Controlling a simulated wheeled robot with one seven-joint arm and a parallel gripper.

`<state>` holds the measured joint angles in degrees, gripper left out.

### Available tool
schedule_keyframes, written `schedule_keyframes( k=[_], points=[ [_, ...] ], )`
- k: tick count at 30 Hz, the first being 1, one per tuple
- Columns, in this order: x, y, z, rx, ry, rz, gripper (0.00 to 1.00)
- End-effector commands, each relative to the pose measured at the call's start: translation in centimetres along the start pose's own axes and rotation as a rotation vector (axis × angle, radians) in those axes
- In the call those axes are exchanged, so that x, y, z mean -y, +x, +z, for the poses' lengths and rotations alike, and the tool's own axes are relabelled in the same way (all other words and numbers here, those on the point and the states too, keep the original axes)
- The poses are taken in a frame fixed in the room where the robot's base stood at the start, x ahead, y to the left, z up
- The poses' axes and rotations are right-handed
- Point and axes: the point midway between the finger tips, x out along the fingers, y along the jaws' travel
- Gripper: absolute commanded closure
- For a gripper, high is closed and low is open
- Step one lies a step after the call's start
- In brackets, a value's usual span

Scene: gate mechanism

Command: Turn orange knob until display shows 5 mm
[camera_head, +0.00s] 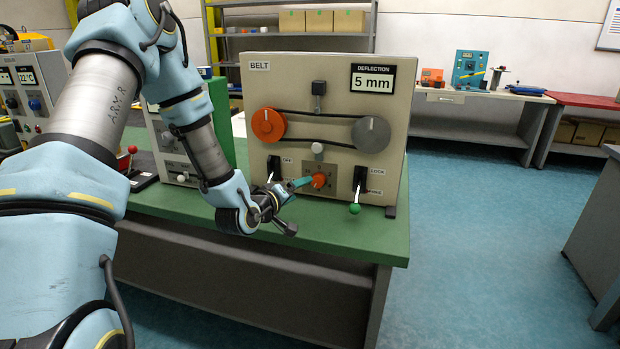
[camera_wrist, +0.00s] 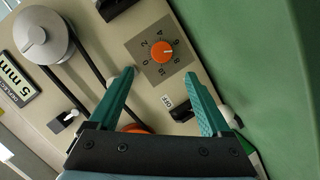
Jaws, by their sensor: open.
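The orange knob (camera_head: 319,180) sits on a small square dial plate low on the beige belt panel (camera_head: 340,95). In the wrist view the knob (camera_wrist: 162,51) shows with numbers from 0 to 10 around it; its exact setting is hard to read. The display (camera_head: 373,78) at the panel's upper right reads 5 mm. It also shows at the left edge of the wrist view (camera_wrist: 14,78). My gripper (camera_head: 302,184) is just left of and in front of the knob. Its teal fingers (camera_wrist: 160,76) are open and empty, and the knob lies beyond their tips, untouched.
A large orange wheel (camera_head: 268,125) and a grey wheel (camera_head: 370,133) carry a black belt above the knob. A green-tipped lever (camera_head: 355,207) is right of the knob, and another lever (camera_head: 273,167) is left. The green bench top (camera_head: 330,235) is clear in front.

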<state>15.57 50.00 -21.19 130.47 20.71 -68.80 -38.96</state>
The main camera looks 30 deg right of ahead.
Motion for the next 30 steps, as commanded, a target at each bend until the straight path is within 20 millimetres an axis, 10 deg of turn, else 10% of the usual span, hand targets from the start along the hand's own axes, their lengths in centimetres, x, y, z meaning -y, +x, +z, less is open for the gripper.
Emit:
schedule_keyframes(
  k=[21,30],
  points=[
    [0.0,9.7,0.0,0.01,0.005,0.002,0.18],
    [0.2,10.8,0.0,0.01,0.005,0.001,0.18]
  ],
)
